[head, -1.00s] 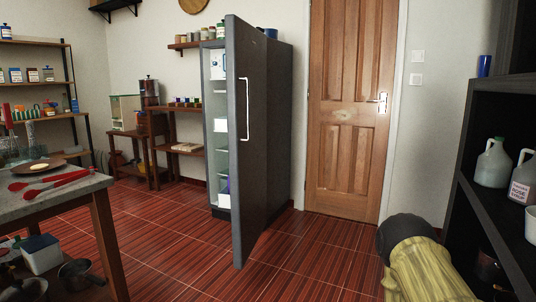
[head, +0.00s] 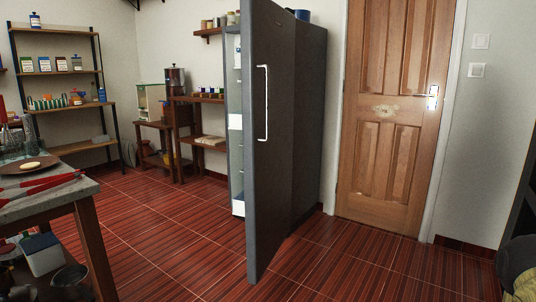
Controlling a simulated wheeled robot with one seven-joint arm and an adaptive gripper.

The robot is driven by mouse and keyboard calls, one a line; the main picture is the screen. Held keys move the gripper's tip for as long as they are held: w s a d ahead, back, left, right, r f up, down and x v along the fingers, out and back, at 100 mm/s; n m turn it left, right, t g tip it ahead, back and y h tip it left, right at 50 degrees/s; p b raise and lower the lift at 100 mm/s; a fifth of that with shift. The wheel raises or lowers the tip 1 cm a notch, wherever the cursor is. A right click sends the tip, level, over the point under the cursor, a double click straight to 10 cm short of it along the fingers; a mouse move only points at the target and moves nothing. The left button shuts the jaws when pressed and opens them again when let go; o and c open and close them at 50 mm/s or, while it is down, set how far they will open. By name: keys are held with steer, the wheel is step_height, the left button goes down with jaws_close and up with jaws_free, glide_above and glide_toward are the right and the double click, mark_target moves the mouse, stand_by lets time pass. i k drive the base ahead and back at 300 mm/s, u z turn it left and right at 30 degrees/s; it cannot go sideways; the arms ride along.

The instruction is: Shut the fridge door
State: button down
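The fridge (head: 309,115) is a tall dark grey cabinet against the back wall. Its door (head: 268,185) stands open, swung out toward me, with a white vertical handle (head: 264,103) on its outer face. A narrow strip of the lit interior (head: 236,150) shows left of the door, with shelves and a few white items. The door hides most of the inside. My gripper is not in view.
A stone-topped table (head: 75,189) with red utensils and a plate stands at the left front. A closed wooden door (head: 390,120) is right of the fridge. Red tiled floor (head: 180,235) is clear between the table and fridge door. Wooden shelves (head: 68,85) line the left wall.

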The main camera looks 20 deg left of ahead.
mark_target(267, 36)
steer(key=u, duration=0.6)
steer(key=i, duration=0.8)
steer(key=u, duration=0.75)
